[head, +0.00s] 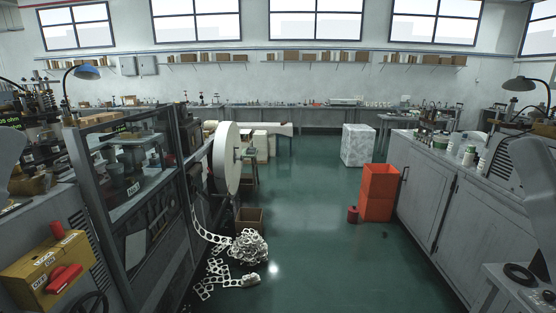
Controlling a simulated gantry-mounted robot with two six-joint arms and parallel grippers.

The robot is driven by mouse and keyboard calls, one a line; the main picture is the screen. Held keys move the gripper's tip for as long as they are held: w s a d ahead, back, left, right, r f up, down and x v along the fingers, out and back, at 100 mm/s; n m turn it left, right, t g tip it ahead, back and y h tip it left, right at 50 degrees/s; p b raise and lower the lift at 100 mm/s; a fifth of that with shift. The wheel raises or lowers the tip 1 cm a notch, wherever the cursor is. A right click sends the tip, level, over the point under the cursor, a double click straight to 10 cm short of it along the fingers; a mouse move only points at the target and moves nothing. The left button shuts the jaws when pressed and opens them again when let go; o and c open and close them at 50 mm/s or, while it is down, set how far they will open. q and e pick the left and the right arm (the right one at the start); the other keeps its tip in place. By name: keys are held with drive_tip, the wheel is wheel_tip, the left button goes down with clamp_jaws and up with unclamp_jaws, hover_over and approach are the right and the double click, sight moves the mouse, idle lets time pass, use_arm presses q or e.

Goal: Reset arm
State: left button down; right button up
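Neither of my grippers shows in the head view. Pale grey rounded shapes at the far left and far right edges may be parts of my arms, but I cannot be sure. The forming machine (135,190) stands at the left with clear panels in a dark frame. A large white paper reel (226,158) is mounted on its right side. A yellow control box (46,268) with red parts sits at the lower left.
Punched paper scrap (248,246) lies on the green floor by a brown box (249,219). An orange bin (379,192), a small red can (352,215) and a white wrapped block (357,145) stand farther right. Grey cabinets (428,205) line the right. The middle floor is clear.

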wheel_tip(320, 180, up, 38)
drive_tip(key=p, duration=3.8)
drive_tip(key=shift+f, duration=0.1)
